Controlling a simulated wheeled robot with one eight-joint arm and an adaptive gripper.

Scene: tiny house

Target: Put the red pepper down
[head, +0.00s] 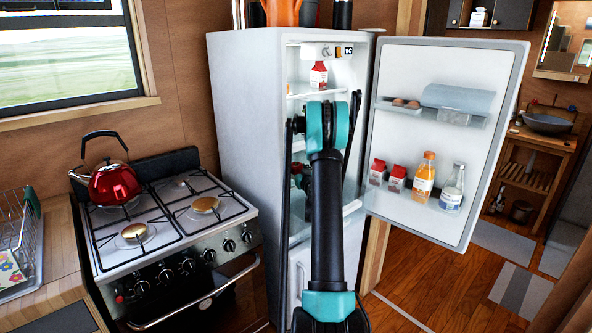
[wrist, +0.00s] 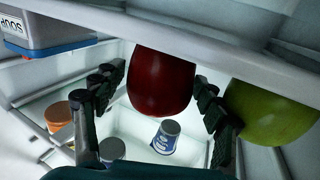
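The red pepper (wrist: 160,85) is a dark red, rounded shape in the upper middle of the wrist view. Its top is hidden behind a pale shelf edge. The two dark fingers of my gripper (wrist: 161,82) stand on either side of it, their tips at its sides, so my gripper appears shut on it. In the head view my arm reaches into the open fridge (head: 245,130). My gripper is mostly hidden there behind the arm, and a small red patch shows left of it.
A green rounded item (wrist: 272,115) is close right of the right finger. A white cup with a blue label (wrist: 167,137) and an orange-lidded container (wrist: 60,112) stand lower in the fridge. A soup box (wrist: 45,30) is upper left. The open fridge door (head: 440,135) stands to the right.

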